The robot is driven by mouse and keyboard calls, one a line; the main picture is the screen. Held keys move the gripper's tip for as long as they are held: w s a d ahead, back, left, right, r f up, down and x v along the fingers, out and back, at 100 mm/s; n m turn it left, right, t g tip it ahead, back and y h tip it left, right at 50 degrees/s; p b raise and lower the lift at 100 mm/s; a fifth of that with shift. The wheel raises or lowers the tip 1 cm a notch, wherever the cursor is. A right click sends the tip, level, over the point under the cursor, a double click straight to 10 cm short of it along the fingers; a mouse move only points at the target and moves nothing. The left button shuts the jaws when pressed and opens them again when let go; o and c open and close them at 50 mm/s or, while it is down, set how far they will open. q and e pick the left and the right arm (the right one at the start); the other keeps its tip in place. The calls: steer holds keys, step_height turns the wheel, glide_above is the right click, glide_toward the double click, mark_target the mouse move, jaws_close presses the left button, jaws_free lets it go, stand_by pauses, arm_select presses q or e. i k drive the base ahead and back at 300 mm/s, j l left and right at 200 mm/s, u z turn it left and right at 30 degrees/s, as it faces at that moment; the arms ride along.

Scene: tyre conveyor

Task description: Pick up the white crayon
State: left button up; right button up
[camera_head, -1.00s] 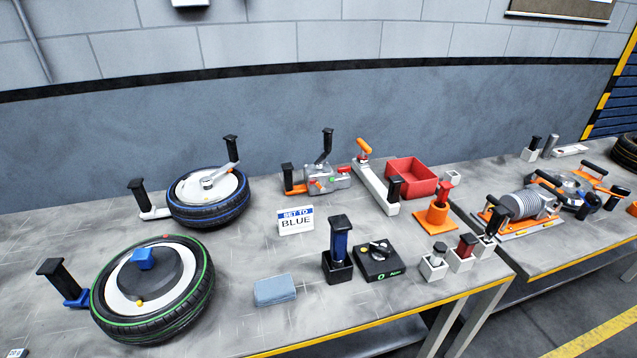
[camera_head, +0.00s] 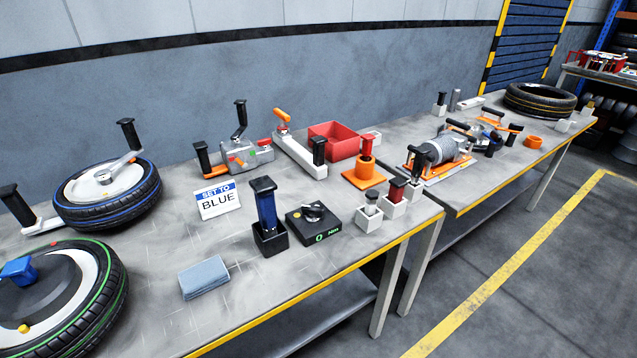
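A short pale stick with a dark cap (camera_head: 371,197) stands upright in a small white block holder (camera_head: 368,216) near the front right corner of the near table. It may be the white crayon, but it is too small to be sure. A red stick with a dark top (camera_head: 396,188) stands in a similar white holder (camera_head: 393,208) just behind it. A larger blue stick with a black top (camera_head: 266,208) stands in a black holder (camera_head: 270,241). Neither of my grippers is in view.
The near table holds a blue-striped tyre (camera_head: 120,208), a green-striped tyre (camera_head: 95,310), a "SET TO BLUE" sign (camera_head: 217,200), a grey-blue block (camera_head: 203,278), a black dial box (camera_head: 314,225) and a red bin (camera_head: 337,141). A second table stands to the right, with open floor (camera_head: 500,270) in front.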

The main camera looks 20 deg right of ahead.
mark_target(372, 195)
steer(key=u, duration=1.25)
steer(key=k+z, duration=0.1)
steer(key=z, duration=2.25)
